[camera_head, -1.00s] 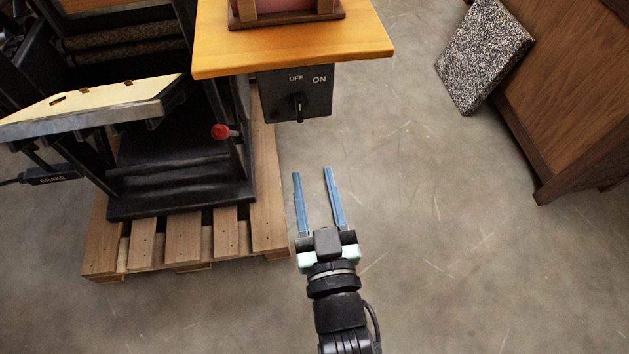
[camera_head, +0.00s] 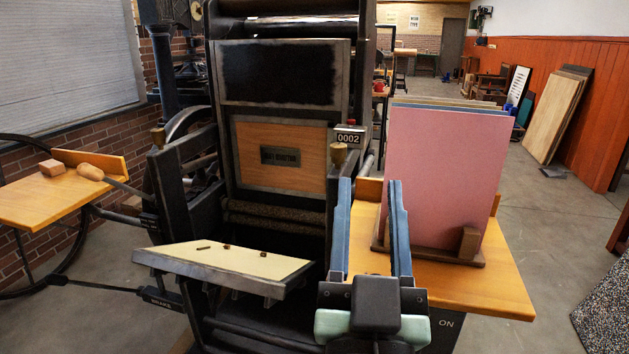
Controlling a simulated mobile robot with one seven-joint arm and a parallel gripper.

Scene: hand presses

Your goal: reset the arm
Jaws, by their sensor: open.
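My gripper (camera_head: 370,230) is in the lower middle of the head view, pointing up and away from me. Its two blue fingers stand apart with nothing between them. It is in front of the black hand press (camera_head: 283,190) and the right-hand wooden shelf (camera_head: 480,290). The fingers overlap the press's right side and the shelf's left part in the picture; I cannot tell how close they are. The arm behind the gripper is mostly below the picture's edge.
Pink sheets (camera_head: 445,175) stand in a wooden holder on the right shelf. A tilted pale board (camera_head: 225,262) juts from the press. A left shelf (camera_head: 50,205) bears a wooden block and a rounded wooden piece. Open floor (camera_head: 545,215) lies to the right.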

